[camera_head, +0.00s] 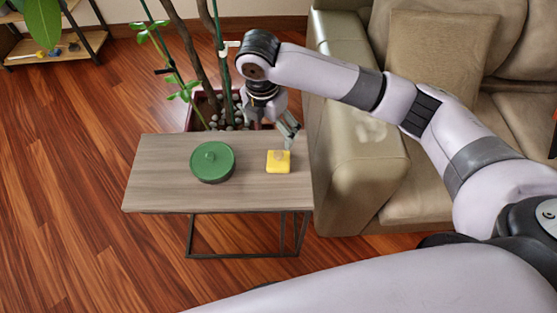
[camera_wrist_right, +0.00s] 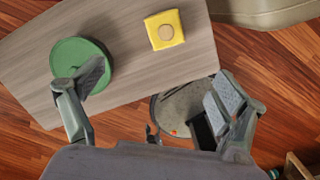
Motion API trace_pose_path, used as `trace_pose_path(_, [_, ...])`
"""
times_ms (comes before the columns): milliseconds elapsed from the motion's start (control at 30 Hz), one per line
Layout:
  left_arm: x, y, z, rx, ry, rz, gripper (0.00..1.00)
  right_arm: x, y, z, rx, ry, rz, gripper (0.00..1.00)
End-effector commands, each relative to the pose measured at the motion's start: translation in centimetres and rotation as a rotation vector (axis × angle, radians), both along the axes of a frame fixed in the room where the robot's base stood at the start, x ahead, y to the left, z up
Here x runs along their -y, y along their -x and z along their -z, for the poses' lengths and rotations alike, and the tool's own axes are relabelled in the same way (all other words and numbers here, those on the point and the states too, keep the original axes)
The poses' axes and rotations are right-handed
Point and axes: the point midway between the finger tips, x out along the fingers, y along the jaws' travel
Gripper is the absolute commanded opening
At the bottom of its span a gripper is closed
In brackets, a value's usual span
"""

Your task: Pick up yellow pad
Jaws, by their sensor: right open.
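The yellow pad (camera_head: 272,167) is a small square block with a pale round knob on top. It lies on the right part of the small wooden table (camera_head: 160,190). In the right wrist view the yellow pad (camera_wrist_right: 176,20) is ahead of the fingers, with nothing between them. My right gripper (camera_head: 285,134) is at the table's far edge, just behind the pad and apart from it. The right wrist view shows this gripper (camera_wrist_right: 155,85) with its two fingers spread wide and empty. My left gripper is not in view.
A green round lidded dish (camera_head: 212,162) sits left of the pad. A plant pot with pebbles (camera_head: 200,104) stands behind the table. A beige sofa (camera_head: 350,170) is close on the right. The table's front right part is clear.

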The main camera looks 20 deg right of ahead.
Motion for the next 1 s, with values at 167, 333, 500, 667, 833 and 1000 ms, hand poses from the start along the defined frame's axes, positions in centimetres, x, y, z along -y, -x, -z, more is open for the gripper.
trace_pose_path(167, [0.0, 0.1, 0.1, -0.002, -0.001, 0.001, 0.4, 0.7, -0.3, 1.7, -0.009, 0.015, -0.011, 0.91])
trace_pose_path(333, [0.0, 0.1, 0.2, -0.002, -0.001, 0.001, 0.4, 1.0, -0.6, 5.4, -0.006, 0.013, -0.01, 0.91])
trace_pose_path(500, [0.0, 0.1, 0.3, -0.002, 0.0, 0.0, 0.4, 1.3, -0.8, 9.0, -0.005, 0.012, -0.009, 0.91])
trace_pose_path(667, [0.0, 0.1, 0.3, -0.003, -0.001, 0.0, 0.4, 1.5, -1.1, 11.1, -0.003, 0.012, -0.01, 0.91])
trace_pose_path(833, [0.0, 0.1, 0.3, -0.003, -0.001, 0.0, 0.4, 1.6, -1.1, 12.1, -0.003, 0.011, -0.01, 0.91])
trace_pose_path(1000, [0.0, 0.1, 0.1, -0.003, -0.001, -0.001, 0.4, 2.4, -1.1, 14.3, -0.004, 0.013, -0.009, 0.91])
